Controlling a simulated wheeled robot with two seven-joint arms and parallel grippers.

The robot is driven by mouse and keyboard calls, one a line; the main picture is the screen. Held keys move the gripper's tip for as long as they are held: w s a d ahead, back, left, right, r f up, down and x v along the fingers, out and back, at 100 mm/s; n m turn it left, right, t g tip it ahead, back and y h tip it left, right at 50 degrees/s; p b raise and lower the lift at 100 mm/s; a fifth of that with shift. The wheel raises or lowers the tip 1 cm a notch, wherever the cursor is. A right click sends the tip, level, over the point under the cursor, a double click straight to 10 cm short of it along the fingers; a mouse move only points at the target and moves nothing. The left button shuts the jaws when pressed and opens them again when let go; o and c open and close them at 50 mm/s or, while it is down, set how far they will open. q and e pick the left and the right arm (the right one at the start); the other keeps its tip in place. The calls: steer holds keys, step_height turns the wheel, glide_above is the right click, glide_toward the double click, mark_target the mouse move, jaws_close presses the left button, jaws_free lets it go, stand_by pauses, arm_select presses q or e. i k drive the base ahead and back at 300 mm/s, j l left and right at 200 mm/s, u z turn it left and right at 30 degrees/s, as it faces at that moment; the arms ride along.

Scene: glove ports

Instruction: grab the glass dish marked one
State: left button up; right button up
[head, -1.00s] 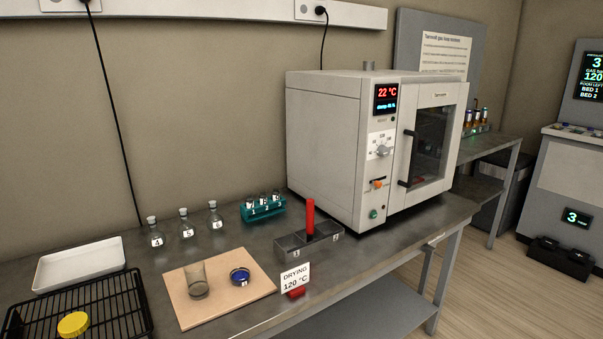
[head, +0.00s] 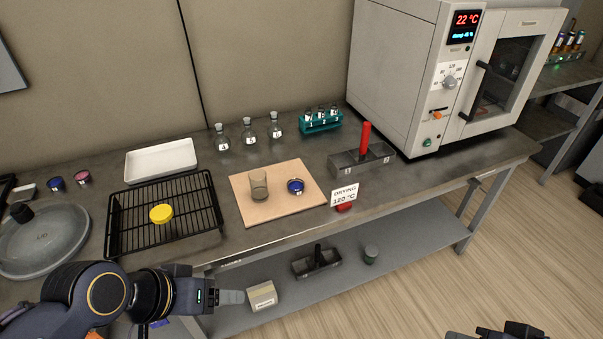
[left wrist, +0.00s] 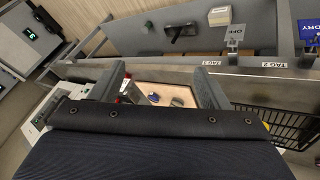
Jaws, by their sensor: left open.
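A small round glass dish with deep blue contents (head: 295,186) sits on the right part of a tan board (head: 250,213). It has a small white label at its front; the mark on it is too small to read. The dish also shows in the left wrist view (left wrist: 154,97), beyond the fingers. My left gripper (head: 232,297) is in front of the bench edge, apart from the dish, to its lower left. It is open and empty, its two fingers spread in the left wrist view (left wrist: 161,84). A dark part of my right arm shows at the bottom right edge; its jaws cannot be made out.
A glass beaker (head: 259,186) stands left of the dish on the board. A drying sign (head: 344,196) and a grey divided tray (head: 346,162) stand to the right. A black wire rack (head: 118,225) with a yellow lid (head: 161,214) lies left. A lower shelf (head: 390,244) runs beneath.

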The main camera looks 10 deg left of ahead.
mark_target(295, 186)
steer(key=u, duration=0.4)
steer(key=l+u, duration=0.1)
steer(key=u, duration=0.35)
steer(key=l+u, duration=0.1)
steer(key=u, duration=0.3)
steer(key=l+u, duration=0.1)
steer(key=u, duration=0.3)
steer(key=l+u, duration=0.7)
steer(key=k+l+u, duration=0.3)
steer(key=i+l, duration=0.1)
steer(key=l, duration=0.4)
steer(key=l+u, duration=0.15)
steer(key=l, duration=0.35)
steer(key=i+l, duration=0.05)
